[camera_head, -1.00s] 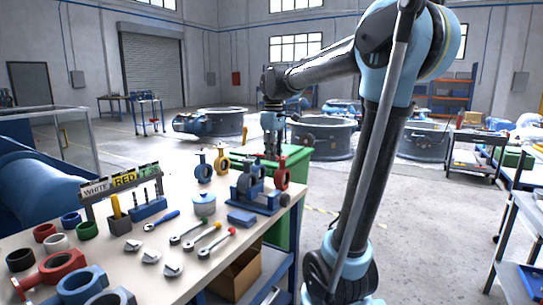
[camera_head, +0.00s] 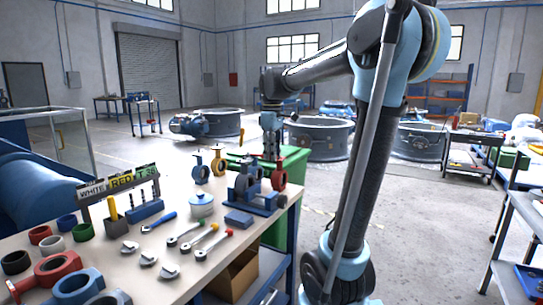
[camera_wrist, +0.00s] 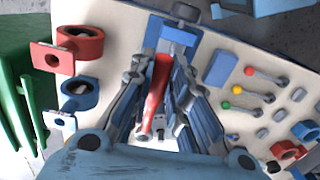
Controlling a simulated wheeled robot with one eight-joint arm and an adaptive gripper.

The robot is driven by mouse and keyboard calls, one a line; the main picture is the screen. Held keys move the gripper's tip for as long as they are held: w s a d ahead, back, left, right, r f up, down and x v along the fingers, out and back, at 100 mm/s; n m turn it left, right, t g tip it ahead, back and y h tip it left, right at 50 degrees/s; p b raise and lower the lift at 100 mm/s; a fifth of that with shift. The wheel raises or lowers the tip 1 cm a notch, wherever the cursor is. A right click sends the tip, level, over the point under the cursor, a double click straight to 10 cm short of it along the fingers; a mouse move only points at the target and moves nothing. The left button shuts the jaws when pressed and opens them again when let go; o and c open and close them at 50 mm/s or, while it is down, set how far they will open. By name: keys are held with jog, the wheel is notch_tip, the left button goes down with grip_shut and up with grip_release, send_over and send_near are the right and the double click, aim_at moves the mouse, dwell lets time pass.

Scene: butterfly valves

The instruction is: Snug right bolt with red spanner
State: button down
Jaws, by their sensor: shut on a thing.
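My gripper (camera_head: 270,150) hangs over the far end of the workbench, beside the green bin, and also shows in the wrist view (camera_wrist: 158,125). Its fingers are closed around a long red spanner (camera_wrist: 157,88), which lies lengthwise between them with a metallic end toward the camera. The blue fixture (camera_wrist: 176,32) is just beyond the fingers; in the head view this clamp-like fixture (camera_head: 262,203) stands on the bench below and left of my gripper. I cannot make out the right bolt or any contact between spanner and bolt.
A red ring part (camera_wrist: 80,43) and a blue ring part (camera_wrist: 80,93) stand near the green bin (camera_wrist: 22,100). A sign rack (camera_head: 118,182) stands at left.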

jog(key=shift+r, duration=0.9)
jog(key=shift+r, duration=2.5)
